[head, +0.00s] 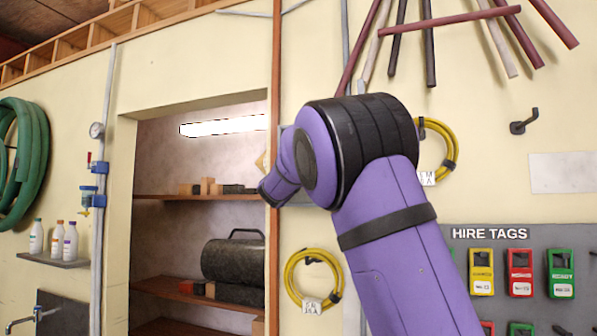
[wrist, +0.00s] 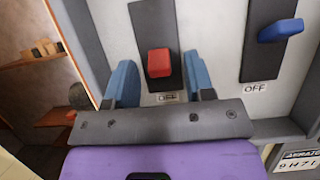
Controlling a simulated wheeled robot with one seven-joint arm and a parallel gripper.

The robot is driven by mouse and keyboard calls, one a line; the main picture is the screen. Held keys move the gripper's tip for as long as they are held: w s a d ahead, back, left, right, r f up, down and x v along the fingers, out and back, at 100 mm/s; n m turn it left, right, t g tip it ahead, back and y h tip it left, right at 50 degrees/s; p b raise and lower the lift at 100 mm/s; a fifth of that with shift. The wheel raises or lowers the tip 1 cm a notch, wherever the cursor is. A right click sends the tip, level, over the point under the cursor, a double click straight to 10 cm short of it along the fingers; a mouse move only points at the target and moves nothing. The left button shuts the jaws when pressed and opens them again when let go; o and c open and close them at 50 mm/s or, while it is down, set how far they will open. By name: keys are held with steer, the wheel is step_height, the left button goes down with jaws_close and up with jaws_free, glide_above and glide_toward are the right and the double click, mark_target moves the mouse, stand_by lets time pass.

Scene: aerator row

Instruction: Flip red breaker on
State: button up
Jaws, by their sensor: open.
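The red breaker (wrist: 159,64) is a red lever on a dark vertical slot plate in the wrist view. It sits low on its plate, just above a label that seems to read OFF, partly hidden by my gripper. My gripper (wrist: 159,78) is open, with one blue finger to the left of the red lever and one to the right. Gaps show on both sides; I cannot tell how deep the fingers reach. In the head view my purple arm hides the gripper and the red breaker.
A blue breaker (wrist: 281,31) stands to the right, above its own OFF label (wrist: 255,88). A shelved alcove (head: 200,196) opens at the left.

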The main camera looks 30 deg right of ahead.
jaws_close()
steer(key=shift+r, duration=0.1)
steer(key=shift+r+g+y, duration=0.55)
steer(key=shift+g+y, duration=0.55)
steer(key=shift+y, duration=0.3)
steer(key=shift+r+g+y, duration=0.6)
steer(key=shift+g+y, duration=0.5)
steer(key=shift+y, duration=0.3)
steer(key=shift+r+g+y, duration=0.55)
steer(key=shift+g+y, duration=0.55)
steer(key=shift+y, duration=0.3)
steer(key=shift+r, duration=0.1)
jaws_free()
steer(key=shift+w, duration=0.1)
